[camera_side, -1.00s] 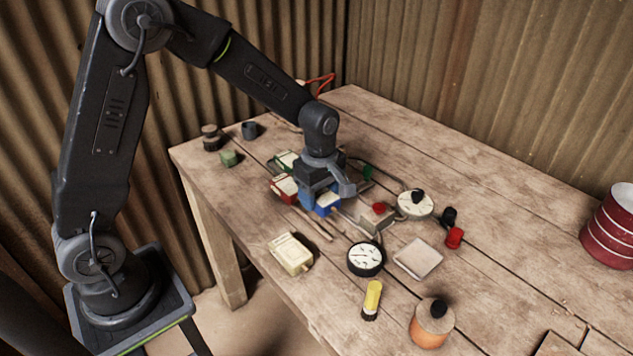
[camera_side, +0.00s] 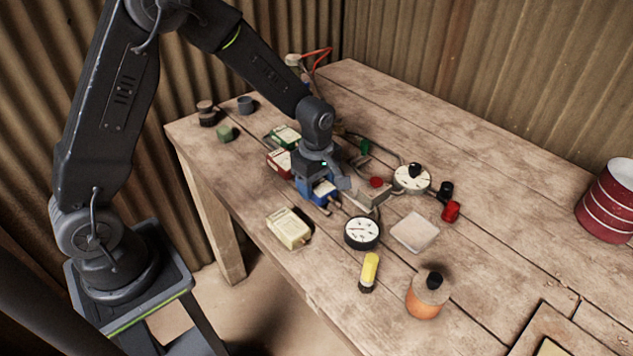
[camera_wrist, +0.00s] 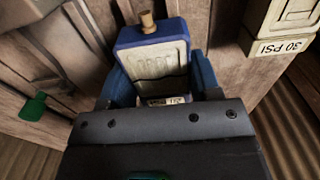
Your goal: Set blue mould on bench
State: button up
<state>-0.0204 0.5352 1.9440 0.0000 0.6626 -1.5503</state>
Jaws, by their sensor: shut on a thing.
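The blue mould (camera_side: 323,190) is a blue box with a pale top, among other coloured moulds on the wooden bench (camera_side: 480,180). In the wrist view the blue mould (camera_wrist: 152,55) shows its pale ribbed face, a tan peg at its far end and a small label near my gripper. My gripper (camera_side: 318,185) is shut on the blue mould, with a blue finger at each side of it (camera_wrist: 160,80). I cannot tell whether the mould touches the bench or hangs just above it.
A cream mould (camera_side: 290,228) lies in front, marked 30 PSI in the wrist view (camera_wrist: 283,30). Red (camera_side: 280,163) and green (camera_side: 286,136) moulds stand behind. A press with a red button (camera_side: 376,183), gauge (camera_side: 362,232) and grey tile (camera_side: 415,232) lie to the right.

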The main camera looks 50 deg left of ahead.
jog(key=shift+f, duration=0.35)
jog(key=o, duration=1.2)
notch_tip(320, 180, up, 14)
jog(key=s+r+m+t, duration=0.2)
jog(key=s+m, duration=0.4)
jog(key=s+r+m+t, duration=0.1)
jog(key=s+r+m, duration=0.2)
jog(key=s+m, duration=0.3)
jog(key=s+d+r+m+t, duration=0.1)
jog(key=s+r+m+t, duration=0.1)
jog(key=s+m, duration=0.4)
jog(key=shift+s+r+t, duration=0.15)
jog(key=shift+s+r, duration=0.25)
jog(key=shift+s, duration=0.2)
jog(key=shift+s+r+t, duration=0.15)
jog(key=shift+s+r, duration=0.2)
jog(key=shift+s, duration=0.25)
